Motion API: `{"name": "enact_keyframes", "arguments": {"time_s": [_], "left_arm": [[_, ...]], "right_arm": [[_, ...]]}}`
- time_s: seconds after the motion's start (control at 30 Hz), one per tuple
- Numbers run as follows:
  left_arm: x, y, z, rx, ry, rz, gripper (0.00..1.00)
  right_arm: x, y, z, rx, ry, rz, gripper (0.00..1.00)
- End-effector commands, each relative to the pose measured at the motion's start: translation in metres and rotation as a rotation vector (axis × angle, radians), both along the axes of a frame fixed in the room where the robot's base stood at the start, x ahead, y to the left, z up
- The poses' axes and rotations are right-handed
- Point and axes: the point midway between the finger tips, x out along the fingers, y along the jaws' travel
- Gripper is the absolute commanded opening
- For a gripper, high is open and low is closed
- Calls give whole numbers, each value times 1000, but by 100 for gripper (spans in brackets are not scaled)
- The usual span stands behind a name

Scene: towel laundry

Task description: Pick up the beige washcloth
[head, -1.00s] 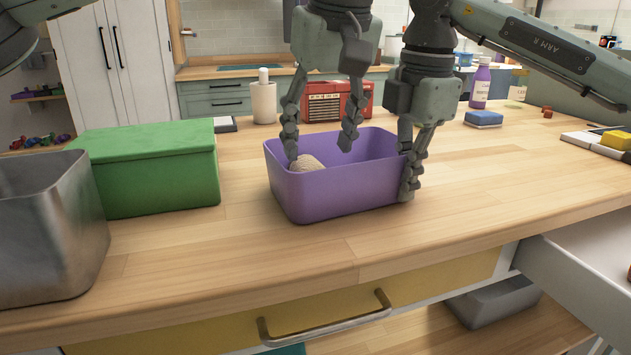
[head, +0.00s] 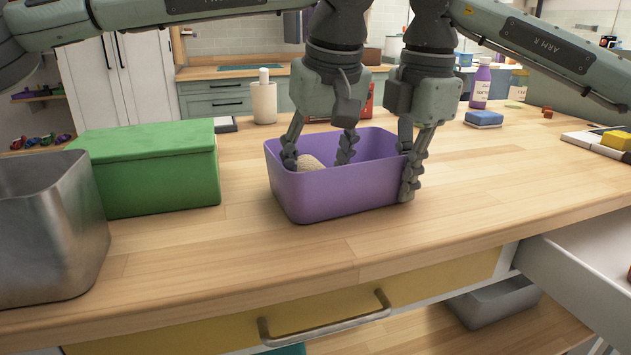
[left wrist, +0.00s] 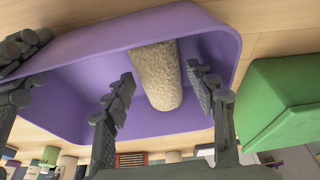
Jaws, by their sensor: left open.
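The beige washcloth (head: 311,162) is a rolled, textured cloth inside the purple bin (head: 340,190), by its left side; the bin's front wall hides its lower part. It shows well in the left wrist view (left wrist: 158,75), lying against the bin wall. My left gripper (head: 319,162) is open, pointing down into the bin. In the left wrist view its fingertips (left wrist: 160,80) lie to either side of the roll, without a visible grip. My right gripper (head: 408,180) is closed at the bin's right wall, with its fingers about the rim.
A green lidded box (head: 150,170) and a metal bin (head: 50,225) stand to the left. A red box (head: 367,102) is behind the purple bin. The counter front is clear.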

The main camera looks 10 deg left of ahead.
Motion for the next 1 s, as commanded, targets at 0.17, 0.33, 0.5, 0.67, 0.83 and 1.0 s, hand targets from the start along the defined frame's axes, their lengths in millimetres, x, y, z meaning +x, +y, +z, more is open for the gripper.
{"name": "enact_keyframes", "arguments": {"time_s": [0.17, 0.33, 0.5, 0.67, 0.83, 1.0], "left_arm": [[0, 0, -3, -1, 1, 0, 56], [0, 0, -4, -1, 1, 0, 56], [0, 0, -4, 0, 0, 0, 56], [0, 0, -4, 0, 0, 0, 38], [0, 0, -4, 0, 0, 0, 19], [0, 0, -4, 0, 0, 0, 18]], "right_arm": [[0, 0, 0, 0, 0, 0, 0], [0, 0, 0, 0, 0, 0, 0], [0, 0, 0, 0, 0, 0, 0], [0, 0, 0, 0, 0, 0, 0], [0, 0, 0, 0, 0, 0, 0], [0, 0, 0, 0, 0, 0, 0]]}}
